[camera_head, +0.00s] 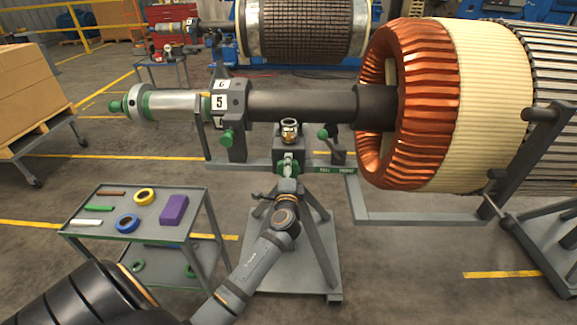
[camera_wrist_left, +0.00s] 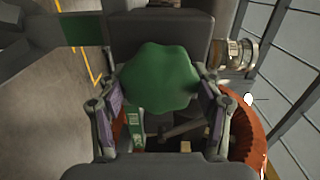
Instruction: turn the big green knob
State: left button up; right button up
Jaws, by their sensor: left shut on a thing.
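The big green knob (camera_wrist_left: 160,80) has a lobed rim and fills the middle of the left wrist view. The fingers of my left gripper (camera_wrist_left: 162,98) stand on its left and right sides, shut on it. In the head view the left gripper (camera_head: 288,180) is at the front of the rotor stand, below the brass-coloured fitting (camera_head: 289,130). Only a little of the green knob shows there, mostly hidden by the gripper. My right gripper is not in view.
The dark shaft (camera_head: 300,106) runs into the copper-wound rotor (camera_head: 412,100) on the right. Smaller green knobs (camera_head: 227,138) sit nearby on the stand. A grey cart (camera_head: 75,229) with tape rolls and a purple block stands at left. Boxes (camera_head: 32,80) are farther left.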

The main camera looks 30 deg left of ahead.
pick_arm(q)
jog(key=shift+m+p, duration=0.45)
jog(key=shift+m, duration=0.65)
jog(key=o, duration=1.2)
jog(key=shift+c, duration=0.2)
jog(key=v, duration=1.2)
jog(key=shift+f, duration=0.1)
